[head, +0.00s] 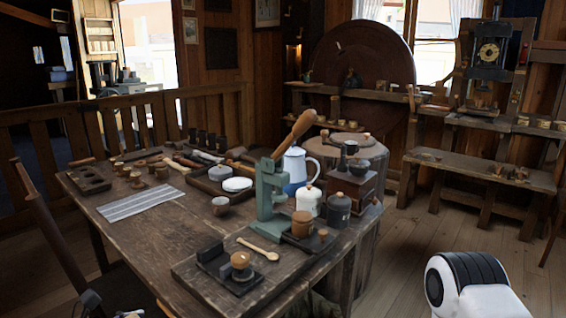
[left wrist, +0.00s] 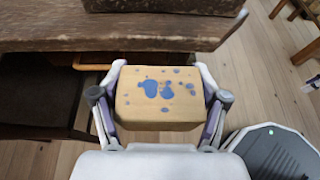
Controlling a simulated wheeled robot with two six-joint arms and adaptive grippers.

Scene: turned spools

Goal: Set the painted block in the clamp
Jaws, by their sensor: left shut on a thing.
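The painted block (left wrist: 158,98) is pale wood with blue spots on the face I see in the left wrist view. My left gripper (left wrist: 160,100) is shut on it, one finger on each side. The block is off the table, near its edge and with floor beyond. I cannot make out the block in the head view. A dark fixture with an upright jaw (head: 210,251), which looks like the clamp, stands on a board at the table's near end. A turned wooden spool (head: 240,262) is on its base. My right gripper is out of view.
A green press (head: 270,200) with a wooden handle stands behind the fixture. A wooden spoon (head: 258,249), a lidded wooden pot (head: 302,224), canisters and a coffee grinder (head: 350,185) crowd the right side. A striped cloth (head: 143,203) lies at the left.

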